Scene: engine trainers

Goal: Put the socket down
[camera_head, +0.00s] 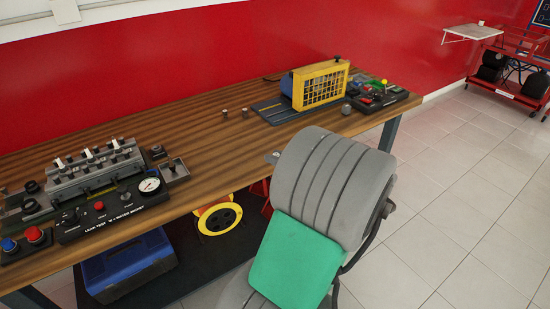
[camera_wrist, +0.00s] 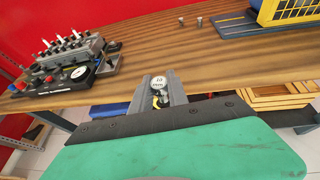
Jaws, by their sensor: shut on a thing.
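My gripper (camera_wrist: 163,92) is shut on a small socket (camera_wrist: 158,82) whose pale round face reads "10 mm" in the wrist view. The socket appears at the front edge of the wooden workbench (camera_wrist: 230,62); I cannot tell its height over the top. Two small metal cylinders, perhaps sockets, stand farther back on the bench, one left (camera_head: 225,113) and one right (camera_head: 245,112).
A leak-test rig (camera_head: 100,180) with a gauge stands at the left of the bench. A blue box (camera_head: 128,265) sits underneath.

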